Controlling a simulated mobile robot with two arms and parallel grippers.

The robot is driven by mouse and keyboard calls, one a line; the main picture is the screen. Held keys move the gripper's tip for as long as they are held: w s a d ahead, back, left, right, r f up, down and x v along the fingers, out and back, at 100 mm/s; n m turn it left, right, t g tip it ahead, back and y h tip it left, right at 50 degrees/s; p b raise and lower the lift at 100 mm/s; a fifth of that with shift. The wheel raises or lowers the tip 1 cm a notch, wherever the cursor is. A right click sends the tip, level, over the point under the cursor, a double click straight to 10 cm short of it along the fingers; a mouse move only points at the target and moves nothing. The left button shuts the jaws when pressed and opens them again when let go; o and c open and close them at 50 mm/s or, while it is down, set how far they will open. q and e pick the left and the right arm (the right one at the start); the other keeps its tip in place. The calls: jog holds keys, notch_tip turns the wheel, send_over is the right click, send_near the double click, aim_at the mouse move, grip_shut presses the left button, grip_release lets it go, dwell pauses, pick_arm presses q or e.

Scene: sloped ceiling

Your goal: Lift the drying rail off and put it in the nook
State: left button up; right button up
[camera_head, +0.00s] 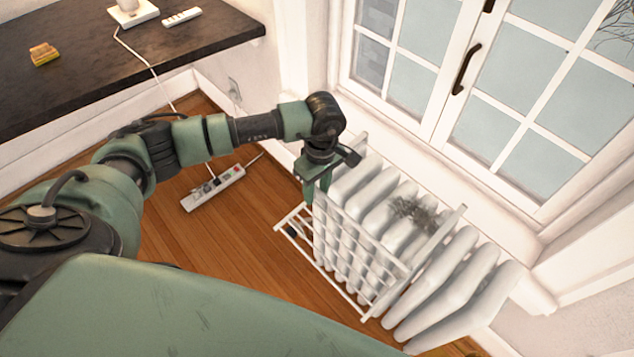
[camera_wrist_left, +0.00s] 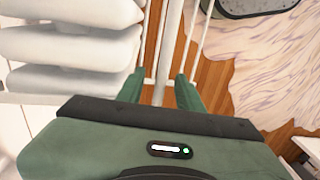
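The white drying rail (camera_head: 335,279), a frame of thin bars, hangs on the front of the white radiator (camera_head: 455,280) below the window. My left gripper (camera_head: 317,190) is at the rail's left end, pointing down. In the left wrist view, my left gripper (camera_wrist_left: 160,92) has its fingers apart, with a white bar of the drying rail (camera_wrist_left: 167,55) between them. Gaps show on both sides of the bar. My right gripper is not in view. I cannot tell which place is the nook.
A white power strip (camera_head: 213,188) lies on the wooden floor left of the radiator. A dark counter (camera_head: 110,60) at upper left holds a small yellow-brown block (camera_head: 43,54), a remote (camera_head: 181,17) and a white device (camera_head: 133,13). A grey spiky patch (camera_head: 415,213) shows on the radiator.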

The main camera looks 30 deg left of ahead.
pick_arm(q)
grip_shut()
jog(key=shift+r, duration=0.1)
dwell(1.4)
jog(key=shift+r+p, duration=1.65)
jog(key=shift+r, duration=1.05)
